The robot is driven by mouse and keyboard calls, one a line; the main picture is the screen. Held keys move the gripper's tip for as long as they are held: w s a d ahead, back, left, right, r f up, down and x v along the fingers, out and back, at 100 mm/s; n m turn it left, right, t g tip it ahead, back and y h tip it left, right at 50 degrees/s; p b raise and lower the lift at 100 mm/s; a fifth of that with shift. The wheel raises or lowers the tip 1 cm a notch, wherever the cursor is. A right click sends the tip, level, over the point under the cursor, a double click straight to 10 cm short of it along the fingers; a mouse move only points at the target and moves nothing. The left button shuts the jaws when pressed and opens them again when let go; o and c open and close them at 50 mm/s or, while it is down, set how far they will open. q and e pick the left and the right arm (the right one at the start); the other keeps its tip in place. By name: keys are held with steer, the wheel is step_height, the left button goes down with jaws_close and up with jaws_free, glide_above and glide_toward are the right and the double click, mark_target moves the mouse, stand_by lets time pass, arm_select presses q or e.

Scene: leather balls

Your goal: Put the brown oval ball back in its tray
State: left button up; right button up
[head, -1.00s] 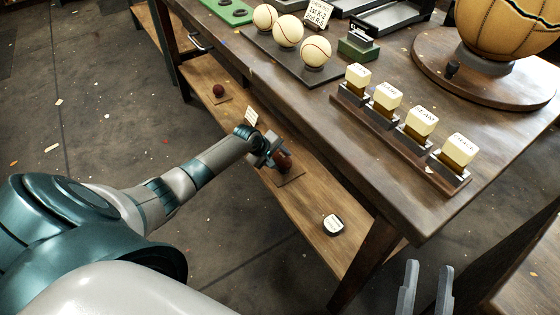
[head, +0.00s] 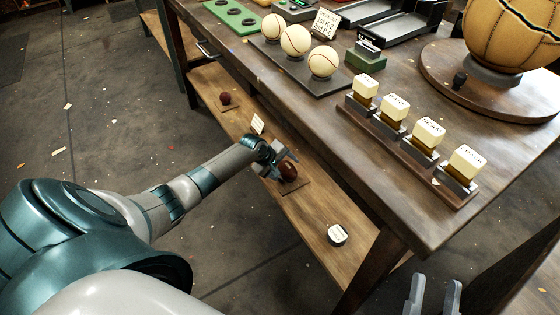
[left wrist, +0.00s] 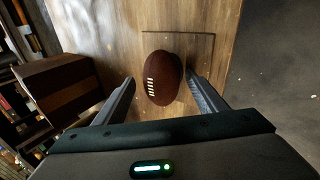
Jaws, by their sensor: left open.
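The brown oval ball (head: 289,173) lies on the lower shelf of the table. In the left wrist view the ball (left wrist: 161,80) has pale laces and sits over part of a thin square tray (left wrist: 199,47). The tray (head: 297,189) also shows under and beside the ball in the head view. My left gripper (head: 279,163) is open at the ball. In the left wrist view my left gripper's fingers (left wrist: 160,83) stand on either side of it, with a gap visible on the left; contact on the right is unclear. My right gripper (head: 436,284) is open and empty at the bottom right.
The tabletop above carries pale balls (head: 295,40), a block rack (head: 409,149) and a large ball on a stand. A table leg (head: 370,272) stands nearby.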

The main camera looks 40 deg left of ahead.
arm_select(q)
steer(key=shift+s+r, duration=0.1)
steer(key=shift+r, duration=0.25)
steer(key=p+v, duration=0.2)
steer(key=v, duration=0.3)
steer(key=shift+s+r+p, duration=0.15)
steer(key=shift+r+p, duration=0.1)
steer(key=shift+p, duration=0.05)
steer(key=p, duration=0.2)
glide_toward(285, 167)
steer(key=shift+v, duration=0.9)
arm_select(e)
step_height(285, 167, down, 15)
steer(key=w+d+g+h, duration=0.2)
steer(key=g+h, duration=0.1)
steer(key=g, duration=0.6)
steer(key=shift+w+d, duration=0.15)
steer(key=shift+w, duration=0.1)
arm_select(q)
steer(key=shift+s+d+f, duration=0.1)
steer(key=shift+d, duration=0.05)
arm_select(e)
steer(key=shift+r, duration=0.1)
